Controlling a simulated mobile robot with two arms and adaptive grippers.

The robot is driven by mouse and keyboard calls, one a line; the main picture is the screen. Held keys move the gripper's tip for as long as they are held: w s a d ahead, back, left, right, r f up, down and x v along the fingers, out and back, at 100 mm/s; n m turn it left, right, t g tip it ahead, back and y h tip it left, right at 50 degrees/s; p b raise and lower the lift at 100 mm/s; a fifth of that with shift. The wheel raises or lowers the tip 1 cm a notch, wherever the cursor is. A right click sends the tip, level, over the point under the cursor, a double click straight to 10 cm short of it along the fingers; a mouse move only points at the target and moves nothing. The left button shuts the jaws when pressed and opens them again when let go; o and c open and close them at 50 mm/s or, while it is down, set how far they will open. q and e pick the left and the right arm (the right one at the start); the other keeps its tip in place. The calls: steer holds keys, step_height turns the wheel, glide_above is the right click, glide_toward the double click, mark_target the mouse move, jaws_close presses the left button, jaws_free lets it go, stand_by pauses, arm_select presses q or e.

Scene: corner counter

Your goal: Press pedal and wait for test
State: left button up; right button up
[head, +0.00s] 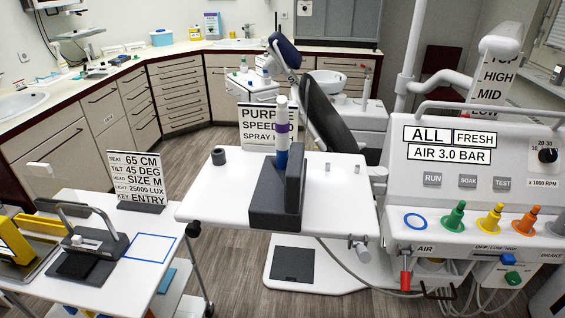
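A flat dark square plate (293,264), which looks like the pedal, lies on a white base (328,280) on the floor below the white tray. I cannot tell whether it is pressed. The white unit at the right has a grey TEST button (502,184) beside SOAK (468,181) and RUN (432,179) buttons. Its display (448,145) reads "ALL", "FRESH" and "AIR 3.0 BAR". A dial (547,155) marked x 1000 RPM sits at its right. Neither of my grippers shows in this view.
A white tray (335,215) carries a dark grey stand (270,203) with an upright purple-banded handpiece (282,128). A sign (258,129) stands behind it. A white cart (120,283) with clamp-like tools is at the left. Wooden floor (235,262) lies open between cart and base.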

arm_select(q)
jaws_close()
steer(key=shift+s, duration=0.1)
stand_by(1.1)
